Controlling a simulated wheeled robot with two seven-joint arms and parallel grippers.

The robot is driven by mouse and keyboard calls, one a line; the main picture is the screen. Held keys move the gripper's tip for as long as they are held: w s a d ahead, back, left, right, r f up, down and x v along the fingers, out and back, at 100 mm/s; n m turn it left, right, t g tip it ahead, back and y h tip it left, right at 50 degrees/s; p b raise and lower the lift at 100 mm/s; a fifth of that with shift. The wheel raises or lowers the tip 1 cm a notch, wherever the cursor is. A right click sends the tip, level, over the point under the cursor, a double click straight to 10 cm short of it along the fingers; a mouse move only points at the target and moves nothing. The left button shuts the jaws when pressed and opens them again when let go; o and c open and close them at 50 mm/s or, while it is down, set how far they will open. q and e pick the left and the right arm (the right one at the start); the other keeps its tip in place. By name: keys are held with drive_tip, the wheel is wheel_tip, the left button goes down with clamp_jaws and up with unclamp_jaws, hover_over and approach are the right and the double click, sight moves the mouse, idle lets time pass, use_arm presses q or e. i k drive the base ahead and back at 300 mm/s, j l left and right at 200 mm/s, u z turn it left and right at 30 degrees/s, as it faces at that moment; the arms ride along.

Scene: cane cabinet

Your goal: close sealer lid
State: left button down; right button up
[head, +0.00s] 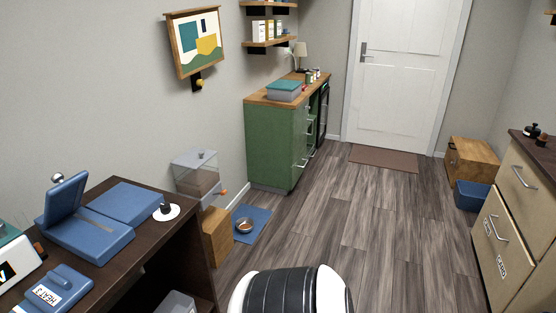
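A blue sealer (98,240) sits on the dark desk at the left. Its blue lid (66,197) stands raised, tilted up from the base, with a round grey knob (57,178) at its top. A flat blue slab (125,201) lies beside the sealer base, with a narrow light strip between them. Neither of my grippers is in view.
On the desk (188,207) are a blue device marked HEAT (60,289), a white-and-teal box (14,265) and a black knob on a white disc (166,210). A clear bin (197,176) stands beyond the desk. A green cabinet (270,140) is further back. The middle floor is clear.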

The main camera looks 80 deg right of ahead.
sight(64, 197)
drive_tip(key=u, duration=0.35)
drive_tip(key=l+u, duration=0.25)
drive_tip(key=l, duration=0.15)
drive_tip(key=k+l+u, duration=0.1)
drive_tip(key=l+u, duration=0.2)
drive_tip(key=k+l+u, duration=0.25)
drive_tip(key=l, duration=0.25)
drive_tip(key=i+l, duration=0.05)
drive_tip(key=i, duration=0.05)
